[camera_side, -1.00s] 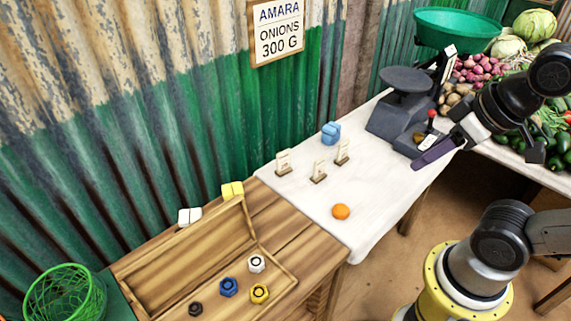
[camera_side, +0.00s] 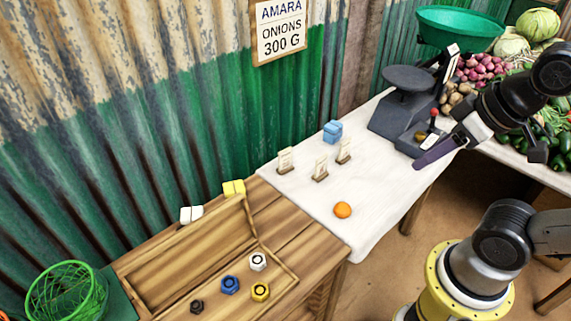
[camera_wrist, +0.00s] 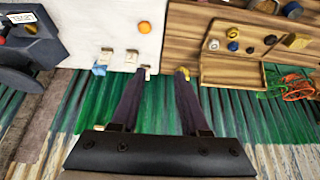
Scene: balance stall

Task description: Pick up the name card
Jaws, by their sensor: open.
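Three small pale cards in dark stands stand upright on the white cloth in the side view: a left card (camera_side: 285,160), a front card (camera_side: 320,170) and a right card (camera_side: 344,152). Their print is too small to read, so I cannot tell which is the name card. Small pale cards (camera_wrist: 131,57) also show in the wrist view, left of my gripper's fingertips. My gripper (camera_wrist: 162,73) is open with two dark purple fingers apart and nothing between them. In the side view, its purple finger (camera_side: 438,152) is near the scale, right of the cards and apart from them.
A dark scale (camera_side: 402,108) with a green pan (camera_side: 460,28) stands behind the cards' right. A blue block (camera_side: 332,132) and an orange ball (camera_side: 342,210) lie on the cloth. A wooden tray (camera_side: 190,262) holds coloured nuts at left. A corrugated wall (camera_side: 200,110) bounds the back.

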